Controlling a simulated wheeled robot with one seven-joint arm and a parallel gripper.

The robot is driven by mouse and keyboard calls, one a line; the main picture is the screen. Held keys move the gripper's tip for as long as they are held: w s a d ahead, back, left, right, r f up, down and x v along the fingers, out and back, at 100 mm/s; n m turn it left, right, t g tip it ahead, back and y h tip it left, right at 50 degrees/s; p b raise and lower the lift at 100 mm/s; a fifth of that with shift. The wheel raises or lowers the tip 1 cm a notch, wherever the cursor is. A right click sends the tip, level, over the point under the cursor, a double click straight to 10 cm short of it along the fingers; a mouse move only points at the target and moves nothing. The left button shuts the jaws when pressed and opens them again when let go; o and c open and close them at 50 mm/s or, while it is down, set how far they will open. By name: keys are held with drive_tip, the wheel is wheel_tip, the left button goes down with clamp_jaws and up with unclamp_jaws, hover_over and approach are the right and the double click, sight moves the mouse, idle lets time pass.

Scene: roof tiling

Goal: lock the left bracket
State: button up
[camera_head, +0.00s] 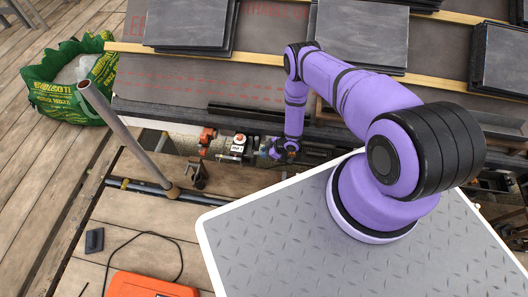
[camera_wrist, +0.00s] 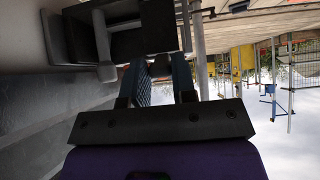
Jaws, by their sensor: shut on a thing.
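My gripper (camera_head: 280,152) reaches down at the roof's lower edge, below the lowest slates. In the wrist view my gripper (camera_wrist: 160,72) has its two fingers up against a dark box-shaped bracket (camera_wrist: 144,28), which I take to be the left bracket. The fingers are shut on a part of it, and that part is mostly hidden between them. A grey bent lever (camera_wrist: 103,38) stands on the left side of the bracket. I cannot tell from this angle whether the bracket is locked. In the head view the arm's end and small size hide the bracket.
Stacks of dark slates (camera_head: 190,22) rest on wooden battens. A grey pole (camera_head: 125,135) leans farther left. A green bag (camera_head: 70,80) and an orange case (camera_head: 150,286) stand on the planks.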

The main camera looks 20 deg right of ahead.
drive_tip(key=shift+d, duration=0.1)
idle(0.4)
drive_tip(key=o, duration=0.9)
drive_tip(key=v, duration=1)
drive_tip(key=shift+s+d+r, duration=0.15)
drive_tip(key=shift+s+d, duration=0.05)
drive_tip(key=shift+d, duration=0.1)
